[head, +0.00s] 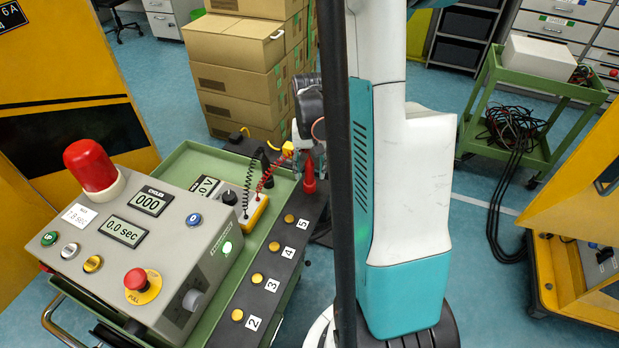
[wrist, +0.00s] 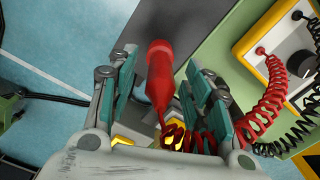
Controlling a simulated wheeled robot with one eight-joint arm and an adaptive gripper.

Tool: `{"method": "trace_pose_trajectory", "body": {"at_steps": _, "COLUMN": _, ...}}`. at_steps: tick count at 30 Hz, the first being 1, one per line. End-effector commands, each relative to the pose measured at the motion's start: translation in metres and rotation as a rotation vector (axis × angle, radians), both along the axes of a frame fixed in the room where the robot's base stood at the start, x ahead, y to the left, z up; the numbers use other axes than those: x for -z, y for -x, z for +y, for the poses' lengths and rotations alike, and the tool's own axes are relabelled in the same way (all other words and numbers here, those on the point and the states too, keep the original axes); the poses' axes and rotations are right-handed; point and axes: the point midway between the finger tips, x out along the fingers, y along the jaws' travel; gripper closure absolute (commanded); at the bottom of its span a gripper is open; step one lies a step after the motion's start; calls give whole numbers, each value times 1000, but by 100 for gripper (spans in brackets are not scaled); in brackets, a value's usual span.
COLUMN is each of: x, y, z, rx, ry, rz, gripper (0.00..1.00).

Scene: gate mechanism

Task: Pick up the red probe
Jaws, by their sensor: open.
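The red probe (head: 309,178) stands upright near the far end of the dark strip with numbered yellow contacts, partly hidden by the arm and a black pole. In the wrist view the red probe (wrist: 159,75) lies between the two teal-padded fingers of my gripper (wrist: 162,60), with a visible gap on each side. My gripper is open. A red coiled cord (wrist: 262,105) runs from the probe side to a yellow-edged meter. In the head view my gripper (head: 306,155) is just above the probe, mostly hidden by my arm.
The yellow-edged meter (head: 245,205) with black and red cords sits left of the probe. A grey control box (head: 150,240) with a red lamp fills the green cart's left side. Cardboard boxes (head: 240,70) stand behind. A green trolley (head: 535,80) stands at the right back.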

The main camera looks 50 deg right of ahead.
Motion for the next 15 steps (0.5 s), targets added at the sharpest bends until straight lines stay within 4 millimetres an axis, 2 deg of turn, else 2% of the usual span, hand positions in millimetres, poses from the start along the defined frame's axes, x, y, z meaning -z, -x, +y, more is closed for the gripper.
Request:
{"method": "trace_pose_trajectory", "body": {"at_steps": 1, "x": 11, "y": -1, "z": 0, "rx": 0, "ry": 0, "rz": 0, "gripper": 54}}
{"method": "trace_pose_trajectory", "body": {"at_steps": 3, "x": 17, "y": -1, "z": 0, "rx": 0, "ry": 0, "rz": 0, "gripper": 54}}
{"method": "trace_pose_trajectory", "body": {"at_steps": 10, "x": 17, "y": -1, "z": 0, "rx": 0, "ry": 0, "rz": 0, "gripper": 54}}
{"method": "trace_pose_trajectory", "body": {"at_steps": 11, "x": 17, "y": -1, "z": 0, "rx": 0, "ry": 0, "rz": 0, "gripper": 57}}
{"method": "trace_pose_trajectory", "body": {"at_steps": 15, "x": 17, "y": -1, "z": 0, "rx": 0, "ry": 0, "rz": 0, "gripper": 88}}
